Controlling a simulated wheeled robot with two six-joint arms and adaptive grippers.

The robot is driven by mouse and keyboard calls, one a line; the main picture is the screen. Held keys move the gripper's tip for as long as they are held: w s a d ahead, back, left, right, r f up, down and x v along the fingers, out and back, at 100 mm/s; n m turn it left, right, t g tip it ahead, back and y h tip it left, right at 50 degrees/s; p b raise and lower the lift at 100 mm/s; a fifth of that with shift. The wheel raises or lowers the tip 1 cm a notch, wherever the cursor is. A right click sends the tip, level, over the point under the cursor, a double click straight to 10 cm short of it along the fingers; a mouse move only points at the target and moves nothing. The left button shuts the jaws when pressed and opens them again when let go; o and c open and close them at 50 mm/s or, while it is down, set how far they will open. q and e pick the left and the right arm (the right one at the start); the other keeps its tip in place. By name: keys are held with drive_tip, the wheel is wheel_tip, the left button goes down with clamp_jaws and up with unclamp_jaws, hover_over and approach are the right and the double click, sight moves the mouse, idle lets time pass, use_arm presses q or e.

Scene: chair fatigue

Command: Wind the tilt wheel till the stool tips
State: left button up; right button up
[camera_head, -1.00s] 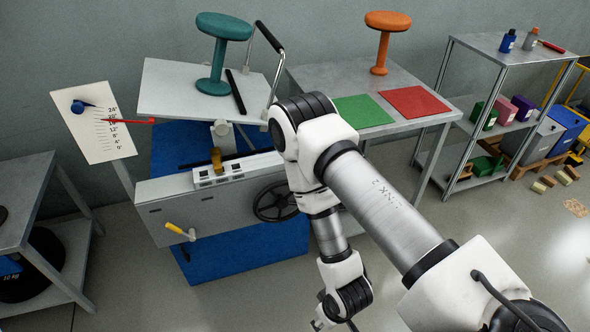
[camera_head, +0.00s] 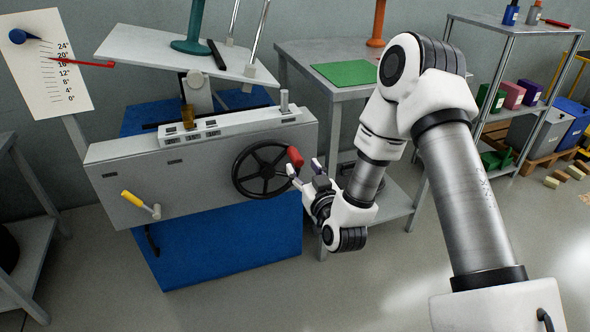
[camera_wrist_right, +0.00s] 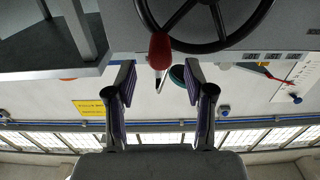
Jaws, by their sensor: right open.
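The black spoked tilt wheel (camera_head: 262,170) is on the front of the grey machine, with a red handle (camera_head: 295,157) at its right rim. My right gripper (camera_head: 305,168) is open just right of and below the handle. In the right wrist view the red handle (camera_wrist_right: 160,50) lies between and just beyond the two spread fingertips (camera_wrist_right: 159,68), apart from both. The teal stool (camera_head: 193,30) stands on the sloping grey plate (camera_head: 150,46); its top is cut off. A red pointer (camera_head: 85,62) lies across the upper part of the degree scale (camera_head: 55,90). My left gripper is out of view.
A yellow-handled crank (camera_head: 135,199) sticks out at the machine's lower left. A table with a green mat (camera_head: 345,73) and an orange stool (camera_head: 377,22) stands behind my right arm. A shelf (camera_head: 512,50) is at right. The floor in front is clear.

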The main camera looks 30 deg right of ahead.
sight(295, 155)
drive_tip(key=b+x, duration=0.1)
drive_tip(key=x, duration=0.5)
drive_tip(key=shift+w, duration=0.4)
clamp_jaws()
drive_tip(key=shift+s+d+f+m+b, duration=0.2)
drive_tip(key=shift+d+f+m+b, duration=0.35)
drive_tip(key=shift+m, duration=0.75)
unclamp_jaws()
drive_tip(key=shift+d+f, duration=0.1)
drive_tip(key=shift+f, duration=0.1)
drive_tip(key=v, duration=1.2)
drive_tip(key=shift+d, duration=0.1)
